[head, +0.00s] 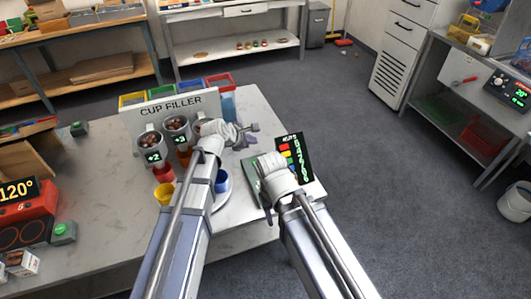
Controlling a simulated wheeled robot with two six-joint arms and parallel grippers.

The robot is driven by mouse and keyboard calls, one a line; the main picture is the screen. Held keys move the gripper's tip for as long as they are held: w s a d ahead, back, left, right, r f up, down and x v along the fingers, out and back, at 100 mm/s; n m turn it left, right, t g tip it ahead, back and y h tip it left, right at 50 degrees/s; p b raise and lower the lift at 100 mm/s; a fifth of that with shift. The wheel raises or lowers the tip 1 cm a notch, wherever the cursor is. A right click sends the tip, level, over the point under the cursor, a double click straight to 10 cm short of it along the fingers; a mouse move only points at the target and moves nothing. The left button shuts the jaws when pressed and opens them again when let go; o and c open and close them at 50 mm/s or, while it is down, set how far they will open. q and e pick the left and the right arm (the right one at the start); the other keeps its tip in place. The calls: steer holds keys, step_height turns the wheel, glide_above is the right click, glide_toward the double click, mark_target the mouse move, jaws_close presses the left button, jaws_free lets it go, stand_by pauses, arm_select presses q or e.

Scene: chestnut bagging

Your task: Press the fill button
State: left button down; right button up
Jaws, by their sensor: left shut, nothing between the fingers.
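The cup filler (171,104) is a white panel at the back of the pale table. Its grey hoppers hold brown chestnuts; the left one (152,150) reads "+2" and the middle one (180,135) reads "+3". A third hopper is partly hidden behind my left wrist. Red cups (163,173) stand under the hoppers. I cannot make out which part is the fill button. My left gripper (250,134) is shut and empty, in front of the filler's right end. My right gripper (264,205) is low over the table's right side, mostly hidden by its wrist; its jaws are unclear.
A black display with coloured squares (297,155) stands beside my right wrist. A yellow cup (164,192) and a blue-rimmed round thing (222,181) are near my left arm. A red device reading "120°" (28,215) is at left. Floor at right is open, with a white bucket (515,204).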

mark_target(255, 163)
arm_select(q)
steer(key=shift+w+d+r, duration=0.1)
steer(key=shift+w+d, duration=0.2)
steer(key=shift+w, duration=0.1)
arm_select(e)
steer(key=shift+w+d, duration=0.25)
steer(key=shift+w, duration=0.05)
arm_select(q)
step_height(255, 163, down, 9)
steer(key=b, duration=0.8)
steer(key=shift+b, duration=0.4)
arm_select(e)
step_height(255, 163, down, 9)
steer(key=shift+r, duration=0.15)
stand_by(0.6)
arm_select(q)
steer(key=shift+f+b, duration=0.35)
steer(key=shift+b, duration=0.1)
arm_select(e)
steer(key=shift+f, duration=0.4)
